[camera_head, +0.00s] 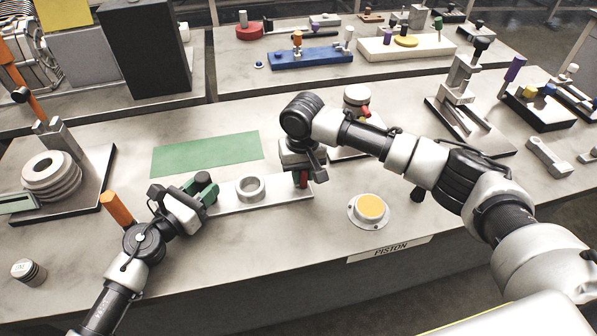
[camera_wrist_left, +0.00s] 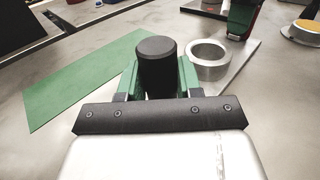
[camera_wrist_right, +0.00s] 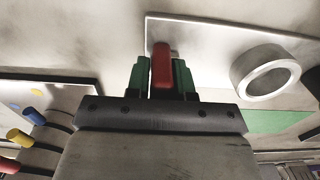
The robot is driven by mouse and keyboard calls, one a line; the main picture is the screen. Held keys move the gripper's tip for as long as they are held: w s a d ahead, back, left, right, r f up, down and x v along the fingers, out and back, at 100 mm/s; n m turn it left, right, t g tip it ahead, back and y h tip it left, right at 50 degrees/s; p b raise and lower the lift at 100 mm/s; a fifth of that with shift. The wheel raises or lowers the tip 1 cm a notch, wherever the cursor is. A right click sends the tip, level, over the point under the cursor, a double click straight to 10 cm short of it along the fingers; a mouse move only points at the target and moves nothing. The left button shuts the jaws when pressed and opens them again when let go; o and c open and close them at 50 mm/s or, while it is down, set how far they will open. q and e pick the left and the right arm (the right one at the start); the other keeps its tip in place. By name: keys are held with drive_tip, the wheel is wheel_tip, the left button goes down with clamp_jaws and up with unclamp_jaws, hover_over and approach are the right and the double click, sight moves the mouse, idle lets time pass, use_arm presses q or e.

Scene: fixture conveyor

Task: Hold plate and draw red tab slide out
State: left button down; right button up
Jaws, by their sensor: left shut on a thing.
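A flat metal plate (camera_head: 283,192) lies on the bench with a metal ring (camera_head: 251,188) standing on it. My left gripper (camera_head: 203,189) is shut on an upright black knob at the plate's left end; the knob (camera_wrist_left: 157,65) fills the space between the green fingers in the left wrist view. My right gripper (camera_head: 302,172) points down at the plate's right end. The red tab (camera_head: 303,180) is between its fingers, as the right wrist view shows with the tab (camera_wrist_right: 161,66) between green fingertips. Whether these fingers press on it is unclear. The tab's base is hidden.
A green mat (camera_head: 207,153) lies behind the plate. A round flanged part with a yellow top (camera_head: 369,210) stands to the right, near the PISTON label (camera_head: 389,249). An orange handle (camera_head: 118,208) rises beside my left arm. Bench in front of the plate is clear.

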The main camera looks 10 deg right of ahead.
use_arm(q)
drive_tip(key=shift+f, duration=0.15)
use_arm(e)
drive_tip(key=o, duration=0.4)
drive_tip(key=shift+c, duration=0.2)
use_arm(q)
drive_tip(key=shift+a, duration=0.1)
use_arm(e)
wheel_tip(320, 180, up, 12)
drive_tip(key=shift+r, duration=0.1)
use_arm(q)
drive_tip(key=c, duration=0.7)
unclamp_jaws()
drive_tip(key=v, duration=1.2)
